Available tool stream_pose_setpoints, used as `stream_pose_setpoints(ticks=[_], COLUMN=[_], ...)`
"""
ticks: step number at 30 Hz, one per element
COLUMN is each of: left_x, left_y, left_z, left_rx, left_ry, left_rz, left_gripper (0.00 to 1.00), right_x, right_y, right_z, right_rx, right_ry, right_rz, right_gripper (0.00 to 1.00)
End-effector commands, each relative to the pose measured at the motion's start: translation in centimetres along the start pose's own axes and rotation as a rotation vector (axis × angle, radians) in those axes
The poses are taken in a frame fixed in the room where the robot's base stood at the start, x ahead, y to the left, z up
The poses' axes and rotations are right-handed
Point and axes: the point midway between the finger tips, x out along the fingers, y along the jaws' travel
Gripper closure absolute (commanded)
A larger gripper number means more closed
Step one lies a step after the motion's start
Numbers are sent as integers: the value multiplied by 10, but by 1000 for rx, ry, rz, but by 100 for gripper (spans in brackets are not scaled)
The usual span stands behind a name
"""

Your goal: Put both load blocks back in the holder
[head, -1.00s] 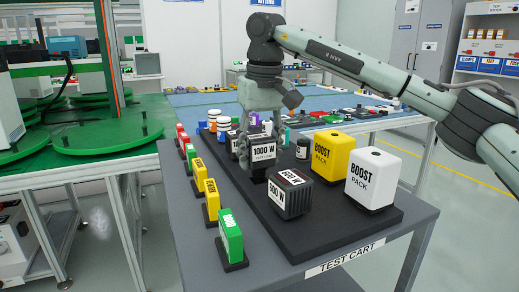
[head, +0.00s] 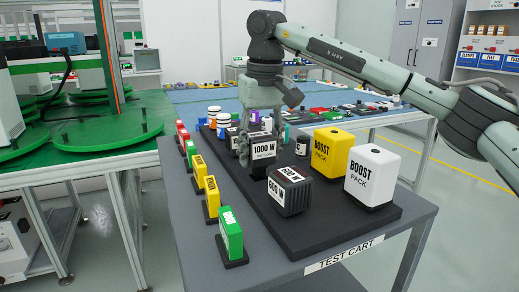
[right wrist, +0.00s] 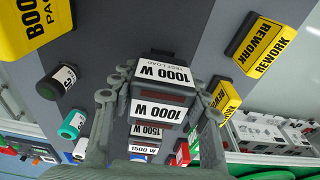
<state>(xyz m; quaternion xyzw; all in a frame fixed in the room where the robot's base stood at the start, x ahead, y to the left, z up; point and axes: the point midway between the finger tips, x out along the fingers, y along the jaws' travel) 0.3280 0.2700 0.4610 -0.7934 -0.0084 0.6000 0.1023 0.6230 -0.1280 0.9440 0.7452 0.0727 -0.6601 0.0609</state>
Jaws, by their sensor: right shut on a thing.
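My right gripper (head: 258,140) is shut on a dark block with white "1000 W" labels (head: 264,151). The fingers lie along two opposite sides of this block. It is over the middle of the black board (head: 315,235) on the test cart; I cannot tell whether it touches. In the right wrist view the block (right wrist: 158,112) sits between the fingers of the gripper (right wrist: 160,108). A dark ribbed block, labelled 500 W or 600 W (head: 290,197), stands on the board in front, apart from the gripper. No holder is clearly recognisable. My left gripper is not in view.
A yellow boost pack (head: 333,155) and a white one (head: 372,180) stand right of the blocks. Yellow rework signs (head: 211,193) and a green sign (head: 231,235) line the cart's left edge. More labelled blocks (right wrist: 147,133) lie behind the held one. The board's front is bare.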

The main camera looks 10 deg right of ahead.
Motion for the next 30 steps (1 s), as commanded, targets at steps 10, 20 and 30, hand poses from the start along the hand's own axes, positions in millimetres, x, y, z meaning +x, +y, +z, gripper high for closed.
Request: stream_pose_setpoints(ticks=[10,20,30], left_x=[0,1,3], left_y=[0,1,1], left_z=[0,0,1], left_rx=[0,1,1], left_ry=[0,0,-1], left_rz=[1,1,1], left_gripper=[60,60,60], right_x=[-1,0,7], right_y=[0,0,0], right_z=[0,0,1], right_rx=[0,0,-1], right_ry=[3,3,3], right_rz=[-1,-1,-1], right_gripper=[100,100,100])
